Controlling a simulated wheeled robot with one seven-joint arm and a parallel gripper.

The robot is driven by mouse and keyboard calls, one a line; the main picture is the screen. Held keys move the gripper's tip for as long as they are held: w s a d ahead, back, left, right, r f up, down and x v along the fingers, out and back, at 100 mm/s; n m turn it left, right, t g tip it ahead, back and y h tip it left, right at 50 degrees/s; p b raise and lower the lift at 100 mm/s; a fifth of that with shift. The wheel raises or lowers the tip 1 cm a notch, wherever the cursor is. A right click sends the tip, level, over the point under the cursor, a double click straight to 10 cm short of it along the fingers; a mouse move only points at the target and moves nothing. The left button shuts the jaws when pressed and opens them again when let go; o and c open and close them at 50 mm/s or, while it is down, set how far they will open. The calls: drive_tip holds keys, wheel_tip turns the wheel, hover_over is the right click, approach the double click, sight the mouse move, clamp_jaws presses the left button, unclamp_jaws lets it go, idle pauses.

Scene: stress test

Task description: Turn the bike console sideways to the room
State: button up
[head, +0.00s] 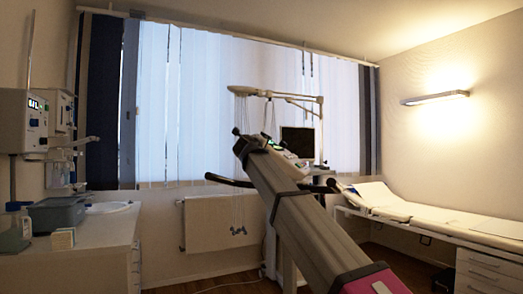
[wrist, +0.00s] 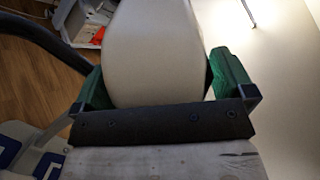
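The bike console stands in the middle of the head view, in front of the window, with a dark screen (head: 297,141) and a lit greenish panel (head: 285,153). Black handlebars (head: 226,181) stick out on both sides below it. My gripper (head: 245,145) is at the far end of my grey arm, in front of the console, and hides part of it. In the wrist view my gripper's green fingers (wrist: 162,85) are wide apart, on either side of a smooth beige rounded body (wrist: 155,45), likely part of the bike. Whether they touch it is unclear.
A black curved bar (wrist: 45,42) passes left of my gripper in the wrist view. A treatment couch (head: 440,222) stands right, a counter with sink (head: 95,235) left. A radiator (head: 212,222) is behind. Some bare wooden floor shows between.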

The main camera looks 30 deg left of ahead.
drive_tip(key=shift+s, duration=0.15)
drive_tip(key=s+d, duration=0.2)
drive_tip(key=s, duration=0.8)
drive_tip(key=shift+s, duration=0.2)
